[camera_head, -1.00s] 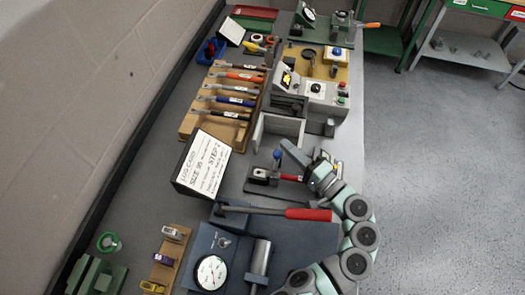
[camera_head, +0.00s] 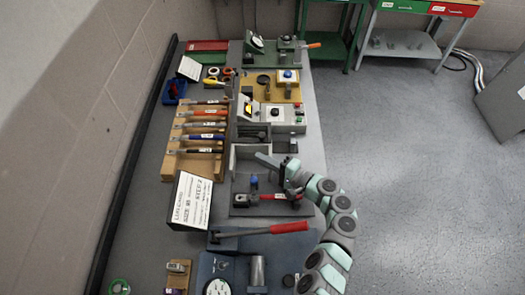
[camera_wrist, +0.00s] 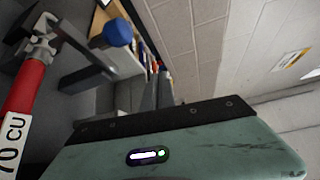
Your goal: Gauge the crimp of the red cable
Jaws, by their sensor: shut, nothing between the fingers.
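The red cable (camera_head: 285,197) lies across a dark fixture plate (camera_head: 240,211), its metal lug end at the left under a blue-knobbed part. In the wrist view the red cable (camera_wrist: 24,92) carries a white label ending in "70 CU", and its lug (camera_wrist: 42,42) sits at a metal part. The blue knob (camera_head: 254,181) stands just above the lug; it also shows in the wrist view (camera_wrist: 118,32). My gripper (camera_head: 261,158) is shut and empty, beyond the knob and apart from the cable. Its body hides part of the wrist view.
A red-handled lever (camera_head: 290,226) and a blue base (camera_head: 234,268) with a dial lie nearer. A lug card (camera_head: 192,200) stands at the left. A wooden rack (camera_head: 175,168) of cables and a grey machine (camera_head: 275,116) are farther back. Open floor lies right.

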